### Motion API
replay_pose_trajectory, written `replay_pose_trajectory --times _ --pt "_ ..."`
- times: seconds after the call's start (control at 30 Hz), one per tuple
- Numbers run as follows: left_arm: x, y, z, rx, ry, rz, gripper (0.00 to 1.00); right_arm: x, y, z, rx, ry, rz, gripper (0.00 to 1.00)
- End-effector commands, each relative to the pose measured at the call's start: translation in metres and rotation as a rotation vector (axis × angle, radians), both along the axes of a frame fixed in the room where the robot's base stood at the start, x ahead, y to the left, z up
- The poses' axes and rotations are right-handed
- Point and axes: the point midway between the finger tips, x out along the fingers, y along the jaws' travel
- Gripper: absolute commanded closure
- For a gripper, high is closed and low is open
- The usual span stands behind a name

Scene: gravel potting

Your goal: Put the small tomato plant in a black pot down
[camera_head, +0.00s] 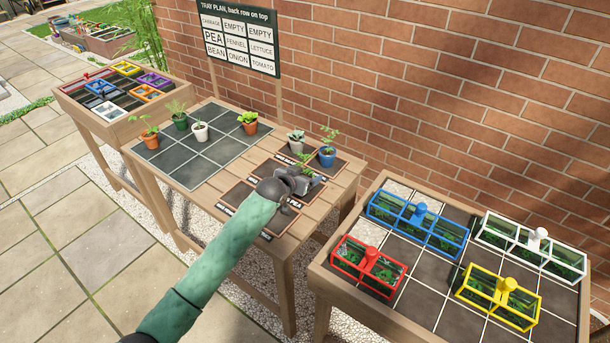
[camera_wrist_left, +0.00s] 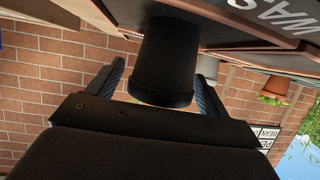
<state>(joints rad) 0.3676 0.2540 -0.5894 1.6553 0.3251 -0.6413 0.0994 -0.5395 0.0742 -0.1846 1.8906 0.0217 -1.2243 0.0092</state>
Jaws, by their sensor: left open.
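The black pot (camera_wrist_left: 165,55) shows upside down in the left wrist view. It stands between the two fingers of my open left gripper (camera_wrist_left: 160,85), with a visible gap to each finger. Its base seems to rest on a dark mat with white lettering (camera_wrist_left: 225,33). In the head view my left gripper (camera_head: 304,187) hides the pot. Green leaves (camera_head: 306,159) show just behind the gripper and seem to be its plant. My right gripper is not in view.
A blue pot (camera_head: 327,157) and a grey pot (camera_head: 295,146) stand close behind the gripper. Orange, green and white pots stand on the gridded mat (camera_head: 187,170) at left. A table with coloured framed boxes (camera_head: 370,267) stands at right. A tray plan sign (camera_head: 238,35) stands behind.

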Motion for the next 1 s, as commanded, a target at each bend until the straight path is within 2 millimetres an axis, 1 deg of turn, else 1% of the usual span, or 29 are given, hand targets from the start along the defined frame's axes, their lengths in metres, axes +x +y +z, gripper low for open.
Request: replay_pose_trajectory --times 0.03,0.07,0.1,0.13,0.4,0.53,0.73,1.0 --pt "-0.005 0.004 -0.001 0.001 0.0 0.0 0.21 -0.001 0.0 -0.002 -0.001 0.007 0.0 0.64" --pt "-0.009 0.006 0.001 0.001 0.0 0.0 0.21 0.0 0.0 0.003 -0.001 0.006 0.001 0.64" --pt "-0.014 0.009 0.003 0.001 0.0 0.0 0.21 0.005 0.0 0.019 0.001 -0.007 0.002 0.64" --pt "-0.018 0.011 0.005 0.001 0.0 0.0 0.21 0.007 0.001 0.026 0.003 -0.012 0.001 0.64" --pt "-0.06 0.037 0.026 0.001 0.0 0.0 0.21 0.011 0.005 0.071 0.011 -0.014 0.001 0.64" --pt "-0.075 0.047 0.034 0.001 0.0 0.0 0.21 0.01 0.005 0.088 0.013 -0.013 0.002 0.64" --pt "-0.088 0.054 0.041 0.002 0.001 0.0 0.21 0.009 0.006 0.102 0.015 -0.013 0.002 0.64" --pt "-0.09 0.055 0.043 0.001 0.001 0.0 0.21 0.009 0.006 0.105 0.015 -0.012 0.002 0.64"
